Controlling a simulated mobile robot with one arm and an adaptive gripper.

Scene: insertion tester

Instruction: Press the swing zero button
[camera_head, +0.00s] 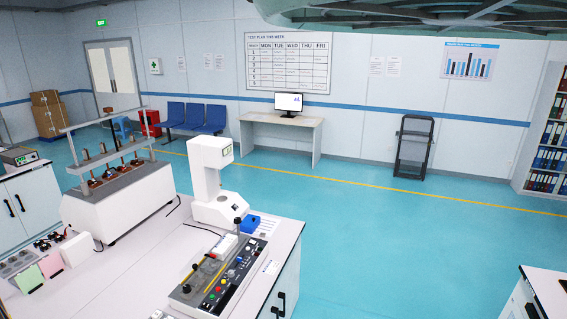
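A dark control panel (236,273) with several small round buttons in green, red, blue and other colours sits at the front of the white workbench. Its labels are too small to read, so I cannot tell which button is swing zero. The panel forms the right side of a low grey unit with a yellow strip and a black knob on top. A white upright instrument (207,172) with a small green display stands just behind it. My gripper is not in view, and nothing visible touches the panel.
A long white machine with posts (118,203) stands left on the bench (135,268). A small blue box (250,222) lies behind the panel. Open blue floor (385,240) extends right of the bench. A desk with a monitor (288,104) stands at the back wall.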

